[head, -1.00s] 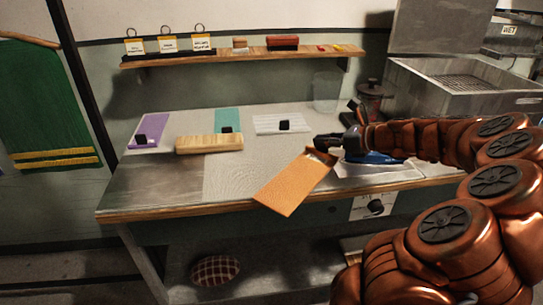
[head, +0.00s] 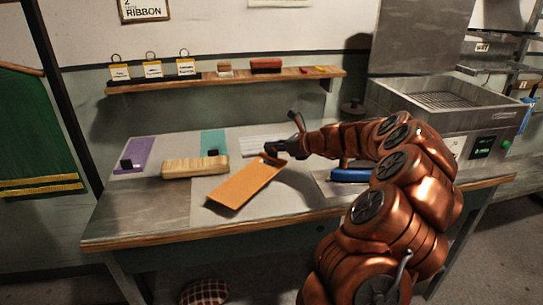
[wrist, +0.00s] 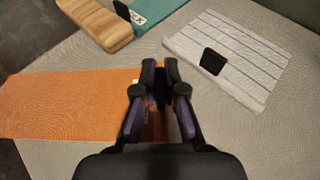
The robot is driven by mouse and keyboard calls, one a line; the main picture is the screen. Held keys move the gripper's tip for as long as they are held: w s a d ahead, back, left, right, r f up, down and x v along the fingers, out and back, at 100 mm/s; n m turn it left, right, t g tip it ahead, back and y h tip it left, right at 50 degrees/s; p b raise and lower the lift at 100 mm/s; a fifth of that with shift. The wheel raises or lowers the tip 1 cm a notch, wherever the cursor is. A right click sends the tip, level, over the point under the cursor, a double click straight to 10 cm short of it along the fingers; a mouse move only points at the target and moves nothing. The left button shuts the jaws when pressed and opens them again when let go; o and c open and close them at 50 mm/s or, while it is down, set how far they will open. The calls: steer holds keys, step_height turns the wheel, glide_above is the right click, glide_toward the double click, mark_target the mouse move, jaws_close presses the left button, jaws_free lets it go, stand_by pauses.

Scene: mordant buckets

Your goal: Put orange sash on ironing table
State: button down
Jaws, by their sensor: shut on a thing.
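The orange sash (head: 243,185) is a flat orange strip above the table's light grey padded area. My gripper (head: 277,149) is shut on its far right end. In the wrist view the sash (wrist: 60,103) stretches left from between the fingers of my gripper (wrist: 160,75). In the head view its near end slants down toward the table's front. I cannot tell whether its near end touches the surface. The ironing table (head: 130,215) has a wooden front edge and a grey top.
A wooden block (head: 194,167), a purple cloth (head: 135,152), a teal cloth (head: 213,141) and a striped white cloth (wrist: 230,55) lie along the back. A blue iron (head: 350,175) stands right of the sash. A metal basin (head: 445,105) is at the back right. The table's front left is clear.

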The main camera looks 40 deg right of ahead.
mark_target(272, 156)
steer(key=shift+w+a+f, duration=0.1)
steer(key=shift+w+a, duration=0.05)
steer(key=shift+w, duration=0.25)
steer(key=shift+s+f, duration=0.1)
steer(key=shift+f, duration=1.6)
steer(key=c, duration=1.2)
jaws_free()
steer(key=shift+c, duration=0.2)
